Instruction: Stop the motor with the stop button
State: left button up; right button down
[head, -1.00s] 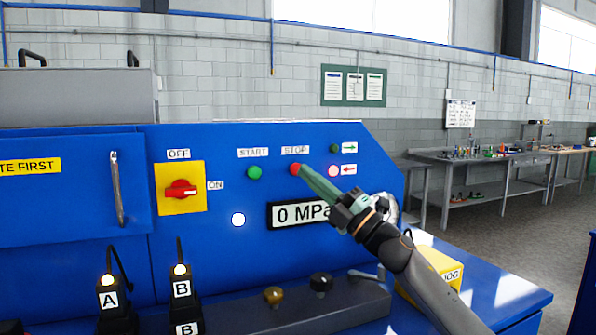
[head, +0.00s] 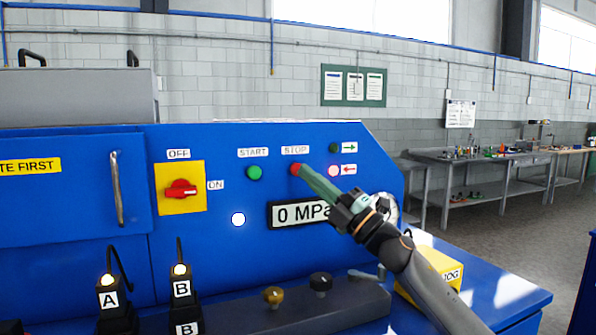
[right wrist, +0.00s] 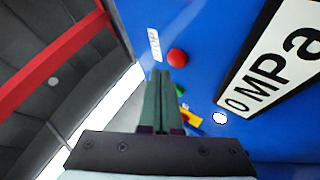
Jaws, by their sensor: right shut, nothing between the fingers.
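The red stop button (head: 296,169) sits on the blue panel under the STOP label (head: 295,150). My right gripper (head: 304,171) is shut and empty, its green fingertips right at the button's right side in the head view. In the right wrist view the red button (right wrist: 177,57) shows whole, just beyond and right of the shut fingertips (right wrist: 161,74); I cannot tell whether they touch it. The green start button (head: 254,172) is to its left. My left gripper is not in view.
The pressure display (head: 300,213) reads 0 MPa, partly hidden by my right arm. A red rotary switch (head: 181,188) is on a yellow plate at left. A pink-lit lamp (head: 334,171) is right of the stop button. A yellow JOG box (head: 436,268) stands below my arm.

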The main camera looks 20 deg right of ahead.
jog(key=shift+w, duration=0.1)
dwell(0.4)
jog(key=shift+w, duration=0.35)
jog(key=shift+w, duration=0.5)
dwell(0.6)
jog(key=shift+s, duration=0.15)
dwell(0.3)
jog(key=shift+s+p, duration=0.3)
jog(key=shift+s, duration=0.45)
jog(key=shift+s+a, duration=0.15)
jog(key=shift+s, duration=2.35)
